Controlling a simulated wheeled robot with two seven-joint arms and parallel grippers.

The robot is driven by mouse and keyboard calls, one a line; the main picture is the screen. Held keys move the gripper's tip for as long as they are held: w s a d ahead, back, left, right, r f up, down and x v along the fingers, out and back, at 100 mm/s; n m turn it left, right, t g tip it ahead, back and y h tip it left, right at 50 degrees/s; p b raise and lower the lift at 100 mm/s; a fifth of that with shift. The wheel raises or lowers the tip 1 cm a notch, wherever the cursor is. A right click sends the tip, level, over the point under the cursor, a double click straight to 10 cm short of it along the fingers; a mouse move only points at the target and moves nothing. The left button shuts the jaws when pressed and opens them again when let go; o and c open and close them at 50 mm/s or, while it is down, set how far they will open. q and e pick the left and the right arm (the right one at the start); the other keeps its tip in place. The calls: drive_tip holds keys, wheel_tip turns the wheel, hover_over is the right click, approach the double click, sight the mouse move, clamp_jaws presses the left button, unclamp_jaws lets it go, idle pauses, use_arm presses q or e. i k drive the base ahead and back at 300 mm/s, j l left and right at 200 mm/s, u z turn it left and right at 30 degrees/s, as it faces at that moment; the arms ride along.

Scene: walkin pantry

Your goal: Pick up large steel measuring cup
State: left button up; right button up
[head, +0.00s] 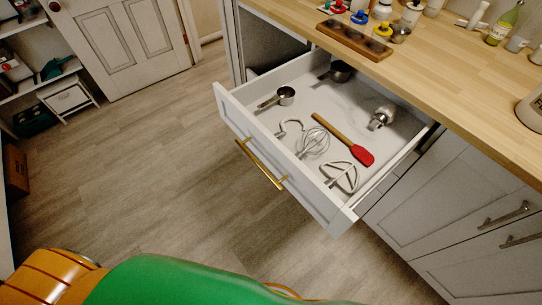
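A white drawer (232,113) stands open below the wooden counter. Two steel measuring cups with handles lie in it. One measuring cup (340,72) sits at the back left, in the shade near the counter edge, and looks the larger of the two. The other measuring cup (286,95) sits near the drawer's left side, with its handle toward the front left. A shiny metal item (382,117) lies at the back right; I cannot tell exactly what it is. Neither of my grippers is in view.
A red spatula (358,153), a wire whisk (313,143) and a flat beater (341,177) also lie in the drawer. The counter (450,75) above holds bottles and small items. Cabinet doors are at the right. The wooden floor (150,165) left of the drawer is clear.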

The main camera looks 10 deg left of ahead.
sight(333, 76)
drive_tip(key=i+j+z, duration=0.25)
drive_tip(key=j+z, duration=0.25)
drive_tip(key=i+j+z, duration=0.15)
drive_tip(key=j+z, duration=0.3)
drive_tip(key=j, duration=0.2)
drive_tip(key=j+z, duration=0.5)
drive_tip(key=j, duration=0.15)
drive_tip(key=j+z, duration=0.45)
drive_tip(key=j, duration=0.25)
drive_tip(key=k+j+z, duration=0.2)
drive_tip(key=j+z, duration=0.3)
drive_tip(key=j, duration=0.15)
drive_tip(key=k+j+z, duration=0.25)
drive_tip(key=j+z, duration=0.2)
drive_tip(key=j, duration=0.15)
